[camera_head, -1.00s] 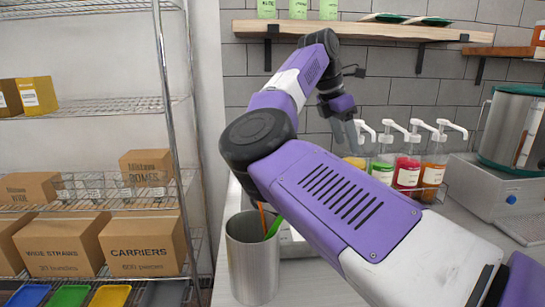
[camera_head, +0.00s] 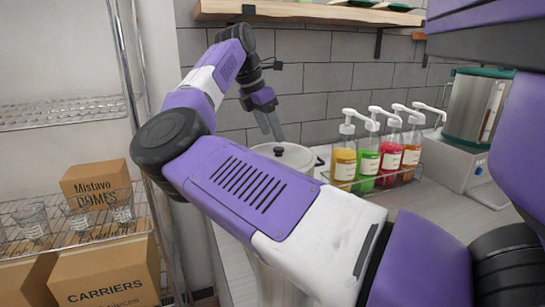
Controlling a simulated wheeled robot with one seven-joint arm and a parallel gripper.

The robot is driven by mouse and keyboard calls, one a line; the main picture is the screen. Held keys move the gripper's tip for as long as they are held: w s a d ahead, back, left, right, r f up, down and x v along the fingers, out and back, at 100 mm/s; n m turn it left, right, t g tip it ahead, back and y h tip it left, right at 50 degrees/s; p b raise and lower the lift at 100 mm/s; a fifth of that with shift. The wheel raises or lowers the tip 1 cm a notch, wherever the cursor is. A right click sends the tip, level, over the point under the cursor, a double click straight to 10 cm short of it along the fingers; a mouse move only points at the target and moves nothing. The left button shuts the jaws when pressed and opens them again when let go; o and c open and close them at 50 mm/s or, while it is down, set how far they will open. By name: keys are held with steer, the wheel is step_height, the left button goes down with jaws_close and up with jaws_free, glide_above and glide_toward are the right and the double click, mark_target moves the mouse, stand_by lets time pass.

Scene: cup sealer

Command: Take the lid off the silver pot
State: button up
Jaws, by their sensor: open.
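The silver pot (camera_head: 312,166) stands on the counter behind my arm, with only its top and a dark side handle showing. Its lid (camera_head: 296,153) is on it, a pale disc with a dark knob (camera_head: 279,151) in the middle. My gripper (camera_head: 272,138) points down just above and behind the lid in the picture, with its grey fingers open and empty. I cannot tell whether the fingertips touch the lid. My arm hides most of the pot's body.
A rack with several pump bottles (camera_head: 367,160) stands right of the pot. A machine with a steel tank (camera_head: 475,110) is further right. A wall shelf (camera_head: 310,13) hangs above. A wire rack with boxes (camera_head: 100,275) and glasses is at left. A metal container is mostly hidden below my arm.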

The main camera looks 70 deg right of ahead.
mark_target(278, 148)
steer(key=shift+p+x, duration=0.75)
steer(key=shift+x, duration=2.1)
steer(key=shift+d, duration=0.15)
steer(key=shift+c, duration=0.5)
jaws_close()
